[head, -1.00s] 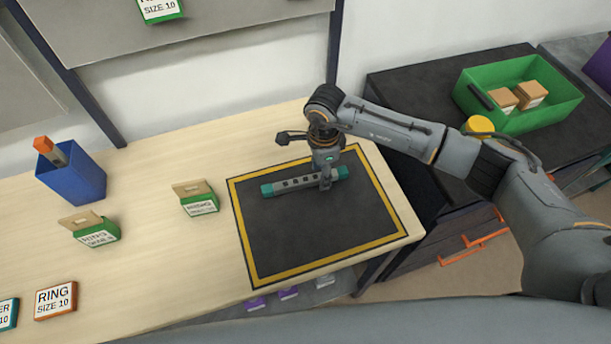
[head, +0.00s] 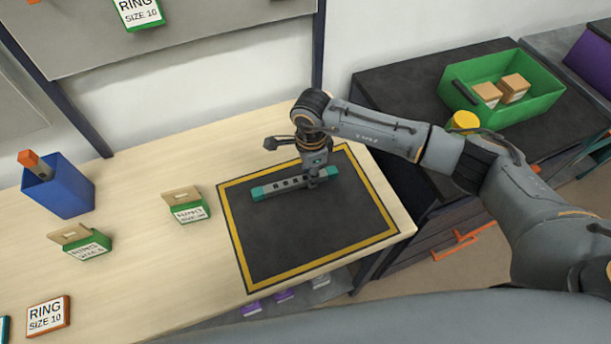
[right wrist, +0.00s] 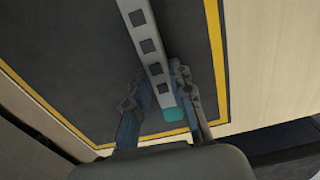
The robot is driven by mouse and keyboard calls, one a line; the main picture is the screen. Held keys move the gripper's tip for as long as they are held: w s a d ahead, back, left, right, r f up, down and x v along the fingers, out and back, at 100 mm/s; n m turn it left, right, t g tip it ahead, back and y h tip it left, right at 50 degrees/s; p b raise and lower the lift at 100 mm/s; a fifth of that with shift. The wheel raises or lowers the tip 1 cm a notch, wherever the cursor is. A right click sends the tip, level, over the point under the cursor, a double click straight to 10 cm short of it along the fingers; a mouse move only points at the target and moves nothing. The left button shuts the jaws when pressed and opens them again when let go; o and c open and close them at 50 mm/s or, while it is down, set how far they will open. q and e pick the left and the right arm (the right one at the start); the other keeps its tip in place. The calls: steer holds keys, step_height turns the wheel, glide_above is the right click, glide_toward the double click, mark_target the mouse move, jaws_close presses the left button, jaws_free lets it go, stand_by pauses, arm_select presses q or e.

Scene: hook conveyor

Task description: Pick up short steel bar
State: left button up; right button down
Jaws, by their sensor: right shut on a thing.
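The short steel bar (head: 290,183) is grey with square holes and teal ends. It lies on or just above the dark mat (head: 320,230) with the yellow border; I cannot tell which. My right gripper (head: 313,178) is shut on the bar near its right end, coming from above. In the right wrist view the bar (right wrist: 150,50) runs between the fingers of the gripper (right wrist: 160,112), with one teal end near the palm. The gripper hides part of the bar in the head view. My left gripper is not in view.
Green-based card holders (head: 188,205) and a blue bin (head: 58,188) stand left of the mat on the wooden table (head: 150,270). A green crate (head: 545,105) with boxes and a yellow round thing (head: 463,121) sit on the dark cabinet at right. The mat's front is clear.

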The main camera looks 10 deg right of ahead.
steer(key=shift+r, duration=0.35)
step_height(320, 180, up, 2)
steer(key=shift+a+r+b, duration=0.15)
steer(key=shift+r+b, duration=0.05)
steer(key=shift+b, duration=0.25)
steer(key=s+a+r+b, duration=0.5)
steer(key=s+a+r, duration=0.3)
steer(key=s+r, duration=0.15)
steer(key=s+d+r+p, duration=0.1)
steer(key=s+r+p, duration=0.2)
steer(key=s+r, duration=0.5)
steer(key=s, duration=0.3)
steer(key=shift+s+d+p, duration=0.25)
steer(key=shift+d+p, duration=0.05)
steer(key=shift+d, duration=0.05)
steer(key=shift+w, duration=0.1)
